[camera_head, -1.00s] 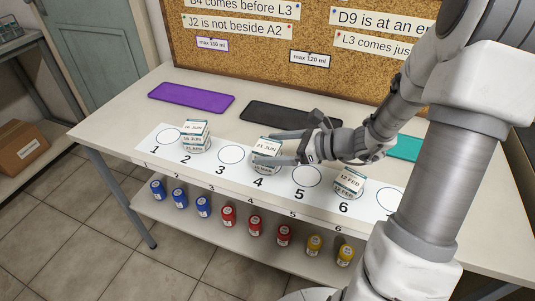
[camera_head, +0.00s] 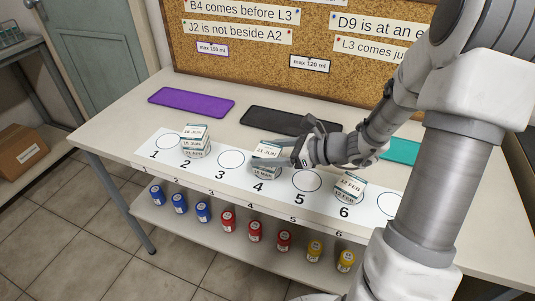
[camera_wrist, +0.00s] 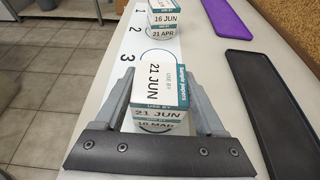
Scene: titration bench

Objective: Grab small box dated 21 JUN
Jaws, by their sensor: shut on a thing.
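The small box dated 21 JUN (camera_head: 267,150) is white with a teal band. It sits at the top of a stack at spot 4, and its date also reads clearly in the wrist view (camera_wrist: 154,86). My gripper (camera_head: 278,151) is shut on this box, with one finger on each side of it, as the wrist view shows (camera_wrist: 158,100). Below it is another white box (camera_wrist: 155,127), whose label reads 10 MAR or similar. I cannot tell whether the held box still touches the one below.
A stack at spot 2 (camera_head: 195,142) has boxes dated 16 JUN and 21 APR. Boxes dated 12 FEB (camera_head: 350,186) stand at spot 6. Spots 3 (camera_head: 231,159) and 5 (camera_head: 307,181) are empty. Purple (camera_head: 192,101) and black (camera_head: 277,120) mats lie behind.

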